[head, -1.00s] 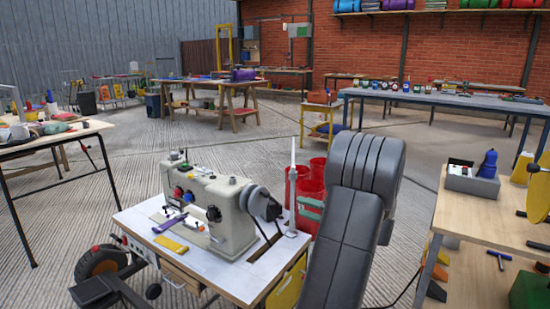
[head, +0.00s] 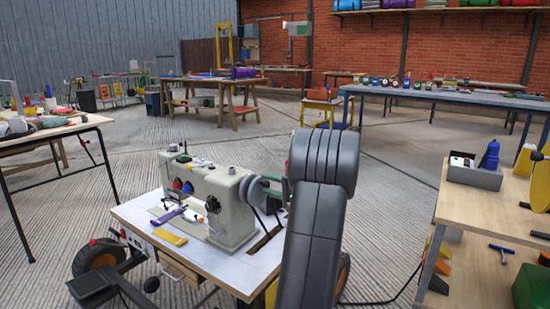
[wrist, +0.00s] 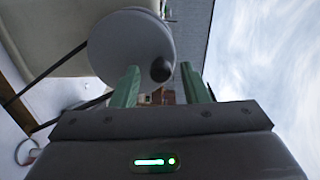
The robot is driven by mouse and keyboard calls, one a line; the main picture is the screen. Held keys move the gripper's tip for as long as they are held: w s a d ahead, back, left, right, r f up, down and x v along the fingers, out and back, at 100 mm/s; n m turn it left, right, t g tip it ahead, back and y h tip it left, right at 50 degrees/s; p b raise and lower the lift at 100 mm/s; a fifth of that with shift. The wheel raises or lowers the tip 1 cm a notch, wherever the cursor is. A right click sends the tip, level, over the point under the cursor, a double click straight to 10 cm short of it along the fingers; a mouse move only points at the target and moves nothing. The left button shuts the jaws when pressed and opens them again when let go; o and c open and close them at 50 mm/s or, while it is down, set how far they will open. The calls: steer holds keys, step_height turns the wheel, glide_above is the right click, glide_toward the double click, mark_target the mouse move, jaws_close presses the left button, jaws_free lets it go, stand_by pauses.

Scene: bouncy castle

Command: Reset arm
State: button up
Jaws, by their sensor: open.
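My gripper (wrist: 160,68) is open, with its two green fingers apart and nothing held between them in the wrist view. The grey round handwheel (wrist: 128,45) of the sewing machine is close in front of the left finger; I cannot tell whether they touch. In the head view, my dark arm covers much of the lower middle. Part of my gripper (head: 268,186) shows left of it, at the right end of the cream sewing machine (head: 232,208).
The sewing machine stands on a white-topped table (head: 140,214) with a purple tool (head: 168,215) and a yellow piece (head: 169,239). A wooden workbench (head: 470,205) with a grey box (head: 474,174) is at right. Open floor (head: 235,140) lies behind the machine.

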steer(key=shift+w+d+f+m+p, duration=0.3)
steer(key=shift+f+m+p, duration=0.35)
steer(key=shift+m+p, duration=1.85)
steer(key=shift+w+d+f+m+p, duration=0.2)
steer(key=shift+w+f+m+p, duration=0.35)
steer(key=shift+m+p, duration=2)
steer(key=shift+w+d+f+m+p, duration=0.25)
steer(key=shift+f+m+p, duration=0.7)
steer(key=shift+m, duration=2.9)
steer(key=shift+r, duration=0.15)
